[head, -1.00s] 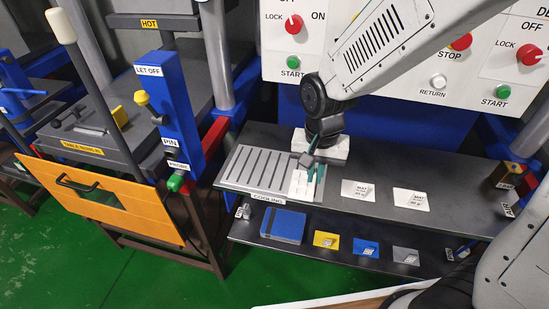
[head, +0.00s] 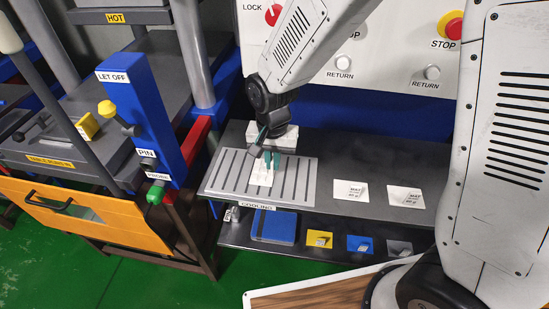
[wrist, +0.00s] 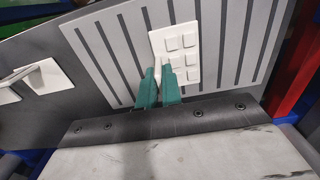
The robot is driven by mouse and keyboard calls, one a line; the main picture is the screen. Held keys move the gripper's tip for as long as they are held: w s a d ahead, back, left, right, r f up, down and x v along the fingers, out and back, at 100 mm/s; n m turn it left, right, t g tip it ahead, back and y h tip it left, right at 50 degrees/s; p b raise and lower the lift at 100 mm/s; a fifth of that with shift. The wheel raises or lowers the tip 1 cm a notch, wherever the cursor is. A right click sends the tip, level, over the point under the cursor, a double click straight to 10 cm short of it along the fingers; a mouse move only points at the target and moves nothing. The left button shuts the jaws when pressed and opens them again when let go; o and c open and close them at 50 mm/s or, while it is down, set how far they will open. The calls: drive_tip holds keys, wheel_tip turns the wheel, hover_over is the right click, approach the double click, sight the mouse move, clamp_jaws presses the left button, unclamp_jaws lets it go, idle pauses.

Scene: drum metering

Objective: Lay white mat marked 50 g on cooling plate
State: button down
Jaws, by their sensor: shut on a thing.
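My gripper (head: 266,158) has its teal fingers shut on a white mat (head: 262,176) over the middle of the cooling plate (head: 300,181). In the wrist view the fingertips (wrist: 158,72) grip the mat's near edge. The held mat (wrist: 182,42) shows raised squares there, and no weight mark on it can be read. The grey cooling plate (wrist: 108,42) with dark slots lies behind it. I cannot tell whether the mat touches the plate or hangs just above it.
Two white mats (head: 350,190) (head: 405,196) lie on the dark shelf right of the plate, their marks too small to read. A lower shelf holds a blue block (head: 273,227) and yellow, blue and grey pieces. A control panel (head: 390,60) stands behind.

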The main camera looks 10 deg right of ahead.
drive_tip(key=shift+f, duration=0.15)
drive_tip(key=c, duration=1.6)
unclamp_jaws()
wheel_tip(320, 180, up, 12)
drive_tip(key=shift+d+r, duration=0.1)
drive_tip(key=shift+r, duration=0.15)
drive_tip(key=s+d+r+n, duration=0.1)
drive_tip(key=s+d+r, duration=0.2)
drive_tip(key=s+d, duration=0.3)
drive_tip(key=s+d+r+n, duration=0.1)
drive_tip(key=s+d+r, duration=0.2)
drive_tip(key=s+d, duration=0.3)
drive_tip(key=s+d+r+n+t, duration=0.1)
drive_tip(key=s+d+r+n, duration=0.1)
drive_tip(key=s+d, duration=0.3)
drive_tip(key=shift+s+d+r, duration=0.2)
drive_tip(key=shift+s+r, duration=0.15)
drive_tip(key=shift+s, duration=0.45)
drive_tip(key=shift+s+d+r, duration=0.2)
drive_tip(key=shift+s+r, duration=0.1)
drive_tip(key=shift+s, duration=0.45)
